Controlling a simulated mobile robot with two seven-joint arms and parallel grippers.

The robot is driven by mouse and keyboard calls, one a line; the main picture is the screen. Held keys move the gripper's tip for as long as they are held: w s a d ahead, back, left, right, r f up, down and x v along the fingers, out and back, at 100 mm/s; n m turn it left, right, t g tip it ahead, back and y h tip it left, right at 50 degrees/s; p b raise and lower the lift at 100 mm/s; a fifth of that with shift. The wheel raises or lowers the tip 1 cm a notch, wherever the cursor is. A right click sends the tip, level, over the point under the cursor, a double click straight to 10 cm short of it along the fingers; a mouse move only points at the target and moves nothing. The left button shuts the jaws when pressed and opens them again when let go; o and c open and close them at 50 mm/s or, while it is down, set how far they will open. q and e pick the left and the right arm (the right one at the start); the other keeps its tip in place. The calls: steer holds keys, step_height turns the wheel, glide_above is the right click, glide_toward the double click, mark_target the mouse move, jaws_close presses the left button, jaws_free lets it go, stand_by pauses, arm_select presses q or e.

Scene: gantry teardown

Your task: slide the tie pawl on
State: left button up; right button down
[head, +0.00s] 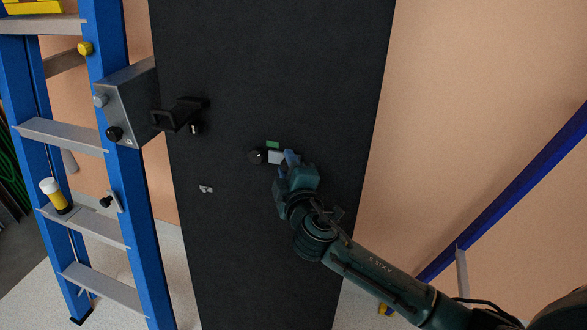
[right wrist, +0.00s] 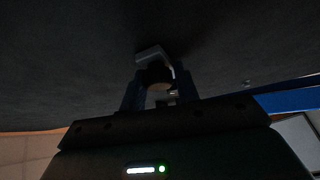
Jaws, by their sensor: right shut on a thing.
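My right gripper (head: 289,160) is at the face of the tall black panel (head: 260,80), shut on a small light grey piece (head: 274,157), which looks like the tie pawl. A round black knob (head: 257,156) sits on the panel just left of this piece; I cannot tell if they touch. In the right wrist view, a grey angled piece (right wrist: 151,52) shows past the fingertips (right wrist: 158,86), with a dark round part (right wrist: 159,76) between the fingers. The fingers hide part of the piece. My left gripper is not in view.
A small green label (head: 272,144) is just above the grey piece. A black bracket (head: 179,115) sticks out from the panel at upper left, and a small metal bit (head: 206,189) is lower down. A blue ladder (head: 133,190) stands at left. A blue beam (head: 510,180) slants at right.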

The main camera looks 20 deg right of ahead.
steer(key=c, duration=1.4)
jaws_free()
steer(key=shift+w+r, duration=0.15)
steer(key=shift+r, duration=0.25)
steer(key=shift+c, duration=0.2)
steer(key=o, duration=0.3)
steer(key=shift+a+f, duration=0.1)
steer(key=shift+f, duration=0.05)
steer(key=shift+o, duration=0.2)
steer(key=shift+f, duration=0.1)
steer(key=shift+s, duration=0.25)
steer(key=s+b, duration=0.1)
steer(key=s, duration=1.1)
steer(key=shift+s+b, duration=0.3)
steer(key=shift+s, duration=0.05)
steer(key=shift+a, duration=0.1)
